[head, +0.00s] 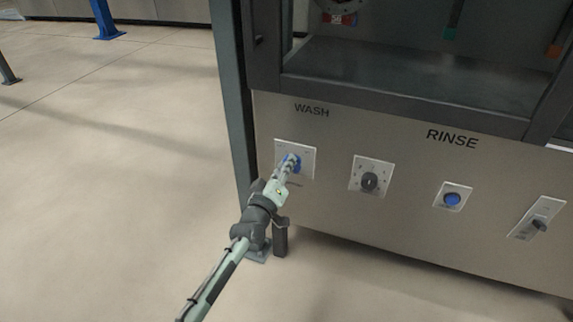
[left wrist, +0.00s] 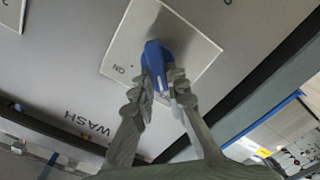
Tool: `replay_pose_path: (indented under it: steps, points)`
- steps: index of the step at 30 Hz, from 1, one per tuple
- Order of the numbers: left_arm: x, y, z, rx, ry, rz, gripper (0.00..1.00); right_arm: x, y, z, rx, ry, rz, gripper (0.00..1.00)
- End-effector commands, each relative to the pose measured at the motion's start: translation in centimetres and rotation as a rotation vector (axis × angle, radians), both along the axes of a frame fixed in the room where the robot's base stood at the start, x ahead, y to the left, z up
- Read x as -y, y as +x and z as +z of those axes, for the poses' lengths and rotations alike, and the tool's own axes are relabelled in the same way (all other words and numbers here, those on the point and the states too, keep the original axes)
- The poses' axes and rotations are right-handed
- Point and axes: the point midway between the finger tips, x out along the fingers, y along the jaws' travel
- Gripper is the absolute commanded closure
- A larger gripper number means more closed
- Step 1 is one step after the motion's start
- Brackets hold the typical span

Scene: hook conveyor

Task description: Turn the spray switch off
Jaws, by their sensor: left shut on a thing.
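A blue switch knob (head: 296,161) sits on a square pale plate (head: 308,153) under the word WASH, at the left end of the machine's front panel. The left wrist view shows the same blue knob (left wrist: 153,56) close up, with an upside-down ON mark on the plate (left wrist: 196,48). My left gripper (head: 291,166) is at the plate, shut on the blue knob, with one finger on each side. The fingers hide part of the knob in both views. I cannot read the small label below it. My right gripper is not in view.
To the right on the panel are a black dial (head: 370,182), a blue button (head: 453,199) under RINSE, and a lever switch (head: 540,223). A dark upright post (head: 233,110) stands just left of the panel.

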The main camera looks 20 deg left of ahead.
Motion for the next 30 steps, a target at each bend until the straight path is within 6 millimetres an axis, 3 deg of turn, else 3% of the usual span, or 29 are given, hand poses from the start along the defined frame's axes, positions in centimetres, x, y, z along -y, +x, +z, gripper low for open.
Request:
replay_pose_path:
  steps: [1,2,6,18,30]
  points:
    - [0.0,0.0,-0.1,-0.002,-0.003,0.0,1.0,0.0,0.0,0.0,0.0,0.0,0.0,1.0]
    - [0.0,0.0,-0.1,-0.002,-0.003,0.0,0.84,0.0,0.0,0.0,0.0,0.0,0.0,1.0]
    - [0.0,0.0,-0.1,-0.001,-0.002,0.0,0.67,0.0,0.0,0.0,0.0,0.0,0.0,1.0]
    - [0.0,-0.7,0.0,0.0,-0.001,0.0,0.66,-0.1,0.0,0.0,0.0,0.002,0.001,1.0]
    - [-0.3,-8.6,-0.2,-0.004,0.0,0.001,0.66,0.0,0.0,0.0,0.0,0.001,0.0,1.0]
